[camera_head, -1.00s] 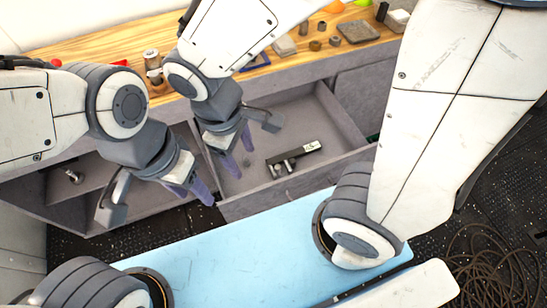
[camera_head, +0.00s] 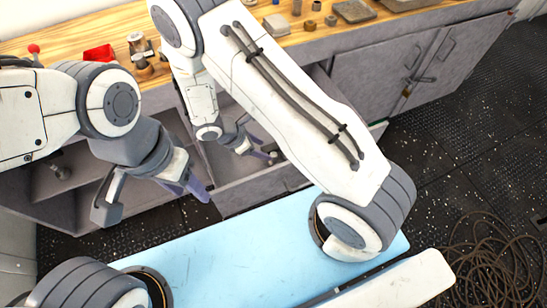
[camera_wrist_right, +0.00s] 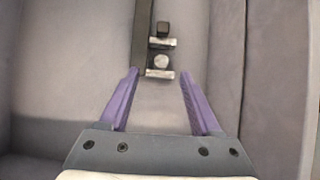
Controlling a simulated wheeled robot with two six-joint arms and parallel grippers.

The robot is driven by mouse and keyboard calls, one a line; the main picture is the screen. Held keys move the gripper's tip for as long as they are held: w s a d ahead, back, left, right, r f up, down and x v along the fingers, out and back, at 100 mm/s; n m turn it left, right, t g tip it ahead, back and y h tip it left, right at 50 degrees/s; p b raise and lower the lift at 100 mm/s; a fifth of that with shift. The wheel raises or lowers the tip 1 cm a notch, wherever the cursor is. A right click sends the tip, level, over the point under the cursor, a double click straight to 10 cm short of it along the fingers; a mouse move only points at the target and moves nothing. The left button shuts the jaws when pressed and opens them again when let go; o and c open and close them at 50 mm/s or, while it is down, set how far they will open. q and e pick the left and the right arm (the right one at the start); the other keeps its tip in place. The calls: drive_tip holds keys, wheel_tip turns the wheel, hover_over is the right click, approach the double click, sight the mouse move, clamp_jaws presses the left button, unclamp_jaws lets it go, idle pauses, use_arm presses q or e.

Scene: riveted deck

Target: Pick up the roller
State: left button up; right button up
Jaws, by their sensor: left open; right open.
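The roller (camera_wrist_right: 160,60) lies in the open grey drawer, a dark bar with silver cylindrical parts and a small black block. It shows best in the right wrist view, at the top centre; in the head view my right arm mostly hides it. My right gripper (camera_wrist_right: 160,78) is open and empty. Its purple fingertips are down in the drawer, near the silver end of the roller, which lies between or just beyond them. In the head view my right gripper (camera_head: 256,152) is partly hidden. My left gripper (camera_head: 187,189) is open and empty, left of the drawer.
The drawer front (camera_head: 255,188) and its walls surround the roller. A wooden worktop (camera_head: 110,55) above holds a red tray (camera_head: 100,54), metal cylinders and small parts. An open shelf (camera_head: 52,205) is at left. Coiled cable (camera_head: 490,260) lies on the right floor.

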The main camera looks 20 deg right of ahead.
sight(273, 154)
drive_tip(key=x, duration=0.6)
drive_tip(key=shift+s, duration=0.1)
clamp_jaws()
